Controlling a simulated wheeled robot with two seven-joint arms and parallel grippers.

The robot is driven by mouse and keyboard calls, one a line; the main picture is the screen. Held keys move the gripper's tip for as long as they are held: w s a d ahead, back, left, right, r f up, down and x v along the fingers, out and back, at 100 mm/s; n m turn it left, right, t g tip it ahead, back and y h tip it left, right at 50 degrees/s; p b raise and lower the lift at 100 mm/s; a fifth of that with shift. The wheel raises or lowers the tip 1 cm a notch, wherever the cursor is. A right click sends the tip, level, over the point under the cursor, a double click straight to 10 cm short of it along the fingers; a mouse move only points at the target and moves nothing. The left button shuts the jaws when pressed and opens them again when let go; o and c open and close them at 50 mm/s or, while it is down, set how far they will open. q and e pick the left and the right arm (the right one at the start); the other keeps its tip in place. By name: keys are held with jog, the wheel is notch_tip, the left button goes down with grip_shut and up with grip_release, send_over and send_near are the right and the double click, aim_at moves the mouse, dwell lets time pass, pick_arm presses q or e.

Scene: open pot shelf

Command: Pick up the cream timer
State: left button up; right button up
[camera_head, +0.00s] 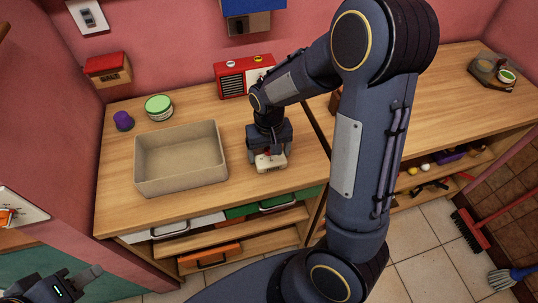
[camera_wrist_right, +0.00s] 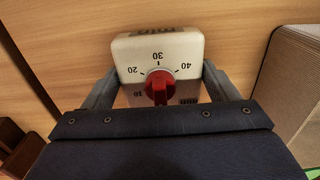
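The cream timer (camera_wrist_right: 160,48) stands on the wooden counter, with a red dial knob on its face. It also shows in the head view (camera_head: 271,161), directly under my right gripper (camera_head: 268,152). In the right wrist view the two fingers of my right gripper (camera_wrist_right: 160,85) flank the timer, one on each side, close against its edges. Whether they press on it I cannot tell. The lower part of the timer is hidden by the gripper body. My left gripper (camera_head: 75,284) is at the bottom left of the head view, away from the counter, with its fingers apart and nothing between them.
An empty beige bin (camera_head: 180,185) stands just left of the timer. A red radio (camera_head: 232,80) is behind. A green-lidded jar (camera_head: 158,107) and purple object (camera_head: 123,120) are at the left. Drawers lie below the counter edge. My right arm covers much of the counter's middle.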

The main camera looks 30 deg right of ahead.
jog(key=c, duration=0.7)
jog(key=shift+o, duration=0.2)
jog(key=shift+r, duration=0.1)
jog(key=shift+w+r, duration=0.1)
jog(key=shift+r, duration=0.45)
jog(key=a+r, duration=0.8)
jog(key=a, duration=0.1)
jog(key=a+r, duration=0.3)
jog(key=a, duration=0.2)
jog(key=shift+s+r+b, duration=0.3)
jog(key=shift+r+b, duration=0.05)
jog(key=shift+r, duration=0.05)
